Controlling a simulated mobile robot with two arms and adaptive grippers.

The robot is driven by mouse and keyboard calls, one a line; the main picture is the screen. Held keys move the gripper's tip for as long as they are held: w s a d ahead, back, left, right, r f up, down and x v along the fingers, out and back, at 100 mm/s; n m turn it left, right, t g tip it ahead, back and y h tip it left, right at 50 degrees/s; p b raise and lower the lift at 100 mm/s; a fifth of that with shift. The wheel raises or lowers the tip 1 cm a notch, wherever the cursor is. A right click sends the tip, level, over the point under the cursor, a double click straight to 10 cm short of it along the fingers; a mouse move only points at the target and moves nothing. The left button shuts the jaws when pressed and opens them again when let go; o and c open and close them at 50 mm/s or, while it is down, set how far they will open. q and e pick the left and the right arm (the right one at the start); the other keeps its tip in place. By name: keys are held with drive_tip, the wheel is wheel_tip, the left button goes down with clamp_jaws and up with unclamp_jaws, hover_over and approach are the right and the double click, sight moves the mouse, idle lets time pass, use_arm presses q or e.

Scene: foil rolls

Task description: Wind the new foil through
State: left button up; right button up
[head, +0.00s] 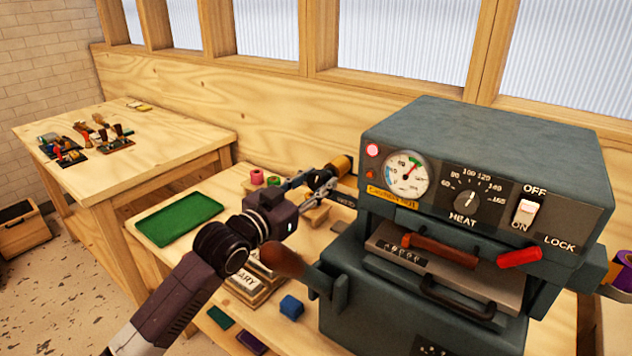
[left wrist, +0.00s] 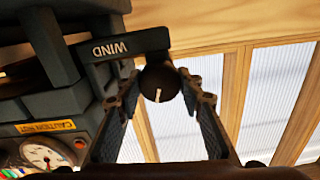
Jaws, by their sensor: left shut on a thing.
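My left gripper (head: 318,183) reaches to the left side of the grey foil machine (head: 480,150). In the left wrist view its fingers (left wrist: 165,95) are shut on a dark round knob (left wrist: 160,82) at the end of a dark crank arm marked WIND (left wrist: 112,48). In the head view the gripper mostly hides the knob. A gold foil roll (head: 342,165) sticks out at the machine's left side, just beyond the fingers. A purple roll (head: 626,268) is at the machine's right side, cut by the picture edge. My right gripper is not in view.
A green tray (head: 180,220), small pink and green rolls (head: 257,176) and a blue block (head: 291,307) are on the bench. A lever with a brown handle (head: 283,262) juts from the machine's left front. A side table (head: 165,150) holds hand tools.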

use_arm(q)
drive_tip(key=m, duration=0.3)
drive_tip(key=shift+m+p, duration=0.35)
drive_tip(key=shift+m, duration=0.05)
drive_tip(key=m+p, duration=0.1)
drive_tip(key=m, duration=0.3)
drive_tip(key=shift+m, duration=0.3)
drive_tip(key=m+p, duration=0.1)
drive_tip(key=m, duration=0.2)
drive_tip(key=shift+m, duration=0.3)
drive_tip(key=shift+f+m+p, duration=0.1)
drive_tip(key=shift+m+p, duration=0.75)
drive_tip(key=shift+m, duration=1.05)
drive_tip(key=shift+d, duration=0.1)
drive_tip(key=o, duration=1.2)
drive_tip(key=shift+s, duration=0.1)
